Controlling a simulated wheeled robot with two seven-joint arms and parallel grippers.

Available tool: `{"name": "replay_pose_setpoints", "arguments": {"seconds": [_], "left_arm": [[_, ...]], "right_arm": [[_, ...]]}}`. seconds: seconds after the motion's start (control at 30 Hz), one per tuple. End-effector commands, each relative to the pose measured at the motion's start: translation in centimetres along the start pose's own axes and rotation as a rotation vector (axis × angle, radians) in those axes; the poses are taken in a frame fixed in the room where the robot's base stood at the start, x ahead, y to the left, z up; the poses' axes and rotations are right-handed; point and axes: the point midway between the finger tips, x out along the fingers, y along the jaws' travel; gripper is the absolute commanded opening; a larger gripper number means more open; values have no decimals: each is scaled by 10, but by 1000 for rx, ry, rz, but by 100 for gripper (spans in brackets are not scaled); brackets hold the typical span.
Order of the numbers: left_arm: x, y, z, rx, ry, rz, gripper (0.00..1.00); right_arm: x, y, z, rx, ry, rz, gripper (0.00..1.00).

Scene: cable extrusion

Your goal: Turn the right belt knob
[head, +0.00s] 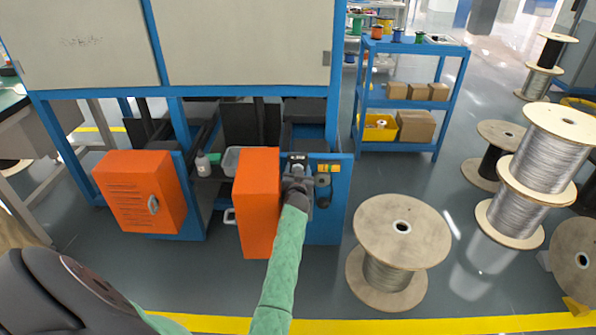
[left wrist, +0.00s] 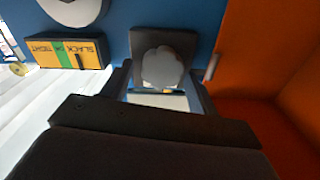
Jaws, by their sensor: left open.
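A grey lobed knob (left wrist: 167,68) sits on a dark mount on the blue machine panel (left wrist: 115,25), shown in the left wrist view. In the head view, my left arm hides most of the knob. My left gripper (head: 297,178) is at the blue panel, beside the orange box. It is open, with a finger on each side of the knob in the left wrist view; I cannot tell whether they touch it. A yellow and green label (left wrist: 75,52) reading "SLACK OR TIGHT" appears upside down there. My right gripper is not in view.
The orange box (head: 257,195) stands close to the left of the gripper in the head view. Another orange cabinet (head: 140,190) is further left. A large cable spool (head: 400,235) stands on the floor at right, with a blue shelf (head: 408,103) behind it.

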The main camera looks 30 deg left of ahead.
Motion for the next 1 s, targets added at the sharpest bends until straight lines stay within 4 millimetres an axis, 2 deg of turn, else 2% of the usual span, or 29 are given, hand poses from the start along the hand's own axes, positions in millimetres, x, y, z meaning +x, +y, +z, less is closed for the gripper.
{"name": "replay_pose_setpoints", "arguments": {"seconds": [0.07,0.3,0.63,1.0], "left_arm": [[0,0,0,0,0,0,60],[0,0,0,0,0,0,15],[0,1,0,53,0,0,15],[0,3,0,292,0,0,15]], "right_arm": [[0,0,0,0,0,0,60],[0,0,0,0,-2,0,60],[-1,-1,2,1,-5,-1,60],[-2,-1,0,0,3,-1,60]]}}
